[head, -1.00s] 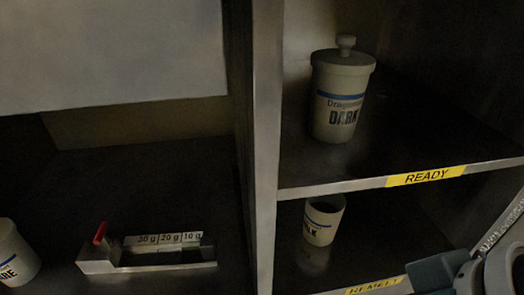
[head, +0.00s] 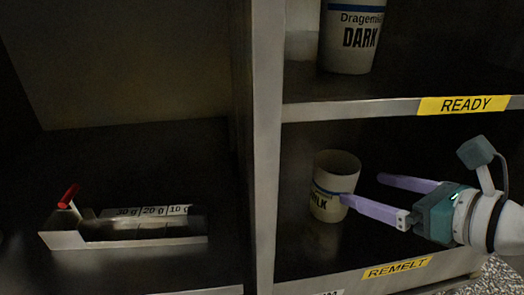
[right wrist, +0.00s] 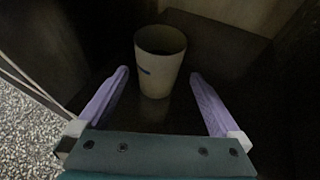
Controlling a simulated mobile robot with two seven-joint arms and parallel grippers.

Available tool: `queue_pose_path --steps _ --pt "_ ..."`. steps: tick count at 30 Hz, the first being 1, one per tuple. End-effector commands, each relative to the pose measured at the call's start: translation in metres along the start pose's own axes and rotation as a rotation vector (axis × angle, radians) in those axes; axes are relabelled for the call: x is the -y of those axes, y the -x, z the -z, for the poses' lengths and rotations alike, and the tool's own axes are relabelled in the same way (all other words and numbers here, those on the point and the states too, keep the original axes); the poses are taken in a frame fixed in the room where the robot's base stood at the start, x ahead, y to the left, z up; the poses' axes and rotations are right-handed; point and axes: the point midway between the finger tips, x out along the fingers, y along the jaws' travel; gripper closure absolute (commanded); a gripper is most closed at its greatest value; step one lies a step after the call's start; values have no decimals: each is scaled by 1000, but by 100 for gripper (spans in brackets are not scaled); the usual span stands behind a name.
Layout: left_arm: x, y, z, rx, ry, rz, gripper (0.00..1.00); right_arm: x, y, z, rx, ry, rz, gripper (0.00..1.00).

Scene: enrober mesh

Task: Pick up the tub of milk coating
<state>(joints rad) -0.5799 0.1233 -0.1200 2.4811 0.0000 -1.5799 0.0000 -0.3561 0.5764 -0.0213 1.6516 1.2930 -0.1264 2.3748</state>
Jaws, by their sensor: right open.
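The milk tub (head: 335,184) is a small cream, open-topped cup with a blue band and dark lettering ending in "LK". It stands upright on the lower shelf marked REMELT. My right gripper (head: 363,188) is open and reaches in from the right; one purple finger overlaps the tub's lower right side in the head view. In the right wrist view the tub (right wrist: 160,62) stands ahead, centred between the spread fingers (right wrist: 160,75), mostly beyond their tips. I cannot tell whether a finger touches it. My left gripper is not in view.
A tub marked DARK (head: 349,38) stands on the READY shelf (head: 390,108) above. A metal divider (head: 264,150) stands left of the milk tub. Left of it lies a metal tray (head: 70,240) with a red-tipped part and 30 g, 20 g, 10 g labels.

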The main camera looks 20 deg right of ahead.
Motion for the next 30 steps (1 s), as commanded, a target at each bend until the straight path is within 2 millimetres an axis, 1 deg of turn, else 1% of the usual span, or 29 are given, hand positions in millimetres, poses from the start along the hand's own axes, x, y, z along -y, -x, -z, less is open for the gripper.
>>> queue_pose_path --steps 1,4,6,10,16,19,22,29,30 --pt "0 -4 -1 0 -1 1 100 0 -9 1 4 -3 1 0" --pt "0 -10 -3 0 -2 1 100 -1 -25 2 4 -1 -1 0" --pt "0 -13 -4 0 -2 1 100 -1 -32 2 3 -1 -1 0" --pt "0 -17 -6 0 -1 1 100 -1 -42 3 0 2 -3 0" --pt "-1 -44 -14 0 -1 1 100 0 -72 12 3 3 -3 0" --pt "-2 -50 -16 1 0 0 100 -1 -85 10 2 4 -4 0" --pt "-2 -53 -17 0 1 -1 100 -1 -91 8 0 3 -4 0" --pt "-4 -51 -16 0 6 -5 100 -1 -90 7 -1 4 -5 0" --pt "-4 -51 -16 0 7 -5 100 -1 -90 7 -1 4 -5 5"
